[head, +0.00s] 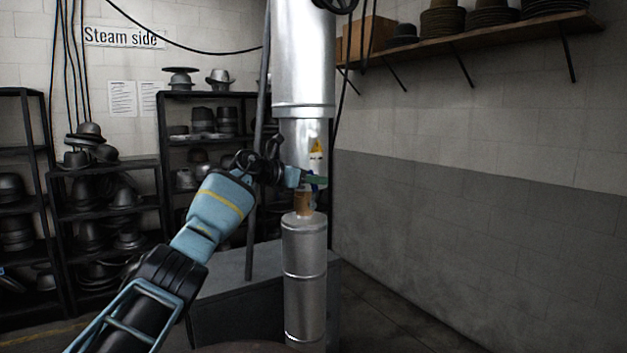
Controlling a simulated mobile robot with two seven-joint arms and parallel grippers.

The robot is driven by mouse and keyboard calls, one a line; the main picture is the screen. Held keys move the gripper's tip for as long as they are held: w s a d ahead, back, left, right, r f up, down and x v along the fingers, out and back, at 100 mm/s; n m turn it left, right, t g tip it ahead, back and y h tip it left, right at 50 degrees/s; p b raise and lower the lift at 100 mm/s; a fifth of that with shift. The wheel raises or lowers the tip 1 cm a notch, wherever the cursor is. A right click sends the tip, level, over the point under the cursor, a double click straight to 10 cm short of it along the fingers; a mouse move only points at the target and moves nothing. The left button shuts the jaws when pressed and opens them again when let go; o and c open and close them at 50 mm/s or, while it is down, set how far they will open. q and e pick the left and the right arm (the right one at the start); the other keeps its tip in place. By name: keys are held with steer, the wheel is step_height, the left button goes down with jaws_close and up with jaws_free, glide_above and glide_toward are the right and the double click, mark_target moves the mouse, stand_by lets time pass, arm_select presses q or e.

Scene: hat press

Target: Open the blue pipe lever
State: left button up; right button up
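A small blue-green piece, which looks like the blue pipe lever (315,181), sits at the narrow joint between the upper and lower silver pipe sections, beside a short copper-coloured pipe piece (303,201). My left arm comes in from the lower left. My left gripper (293,177) is at the joint, at the left end of the lever, and overlaps it in the picture. The fingers are small, dark and partly merged with the lever, so I cannot tell whether they are open or shut, or whether they touch it. My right gripper is not in view.
The upper silver pipe (303,65) and lower silver cylinder (304,260) stand upright in the middle, by a grey box (235,300). Black shelves (160,130) with hats stand at the left. A wooden wall shelf (480,40) is at the upper right. The right floor looks clear.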

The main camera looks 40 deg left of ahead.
mark_target(312, 188)
arm_select(q)
steer(key=shift+a+f, duration=0.1)
steer(key=shift+f, duration=0.05)
